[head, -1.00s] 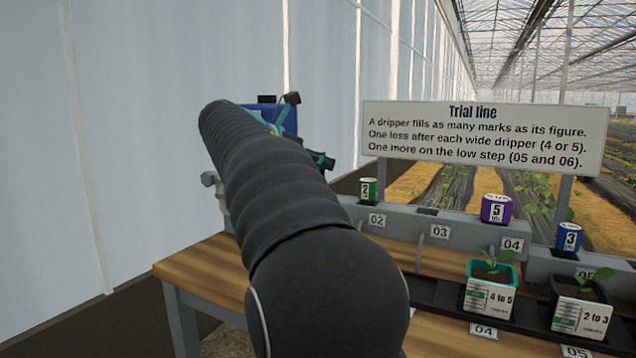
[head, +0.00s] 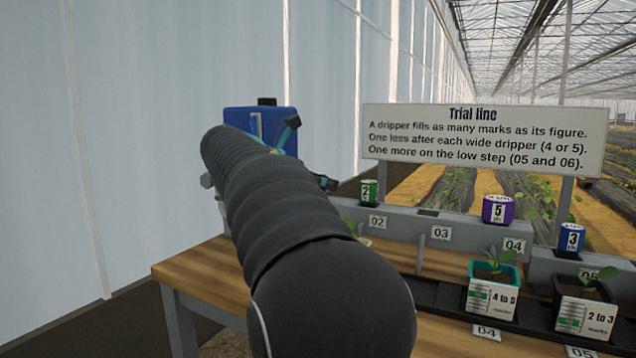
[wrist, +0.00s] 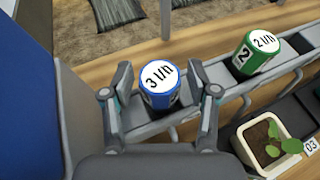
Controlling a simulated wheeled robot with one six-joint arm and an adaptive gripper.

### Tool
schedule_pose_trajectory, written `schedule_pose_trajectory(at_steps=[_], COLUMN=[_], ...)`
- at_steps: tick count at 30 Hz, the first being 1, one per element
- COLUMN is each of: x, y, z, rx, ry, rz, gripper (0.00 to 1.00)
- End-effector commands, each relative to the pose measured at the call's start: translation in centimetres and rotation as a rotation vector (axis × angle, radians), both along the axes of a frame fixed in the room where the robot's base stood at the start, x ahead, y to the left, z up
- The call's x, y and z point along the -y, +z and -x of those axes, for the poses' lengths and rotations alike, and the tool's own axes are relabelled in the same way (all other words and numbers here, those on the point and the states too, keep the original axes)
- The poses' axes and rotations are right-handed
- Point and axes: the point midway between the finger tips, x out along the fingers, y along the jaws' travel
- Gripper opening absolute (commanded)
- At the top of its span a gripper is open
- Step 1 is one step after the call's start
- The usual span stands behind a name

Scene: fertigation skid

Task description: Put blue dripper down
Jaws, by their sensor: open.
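In the wrist view a blue dripper (wrist: 160,95) with a white top reading "3 l/h" stands about upright at the grey rail (wrist: 218,72). My gripper (wrist: 167,84) is open, with one finger on each side of it. Gaps show between the fingers and the dripper. Its lower part is partly hidden, so I cannot tell how it sits in the rail. In the head view my arm hides this dripper; only bits of my gripper (head: 308,153) show past it. Another blue dripper (head: 571,238), marked 3, stands near label 05.
A green dripper (wrist: 256,50) stands to the right, at label 02. A purple dripper (head: 497,209) marked 5 is near 04; place 03 (head: 440,232) looks empty. Potted seedlings (head: 493,285) line the front. A blue box (head: 240,116) is left of the rail. A sign (head: 483,138) stands behind.

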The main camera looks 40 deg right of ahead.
Motion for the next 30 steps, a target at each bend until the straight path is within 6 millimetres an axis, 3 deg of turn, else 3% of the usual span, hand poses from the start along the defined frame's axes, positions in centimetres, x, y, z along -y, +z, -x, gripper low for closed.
schedule_pose_trajectory(at_steps=[7,21,30], x=[-1.5,-9.4,-11.1], y=[0.7,4.1,4.6], z=[-0.1,0.0,0.1], rx=[0.000,0.002,0.000], ry=[0.002,0.004,0.000], rz=[0.000,0.000,0.000], gripper=[0.59,0.59,0.59])
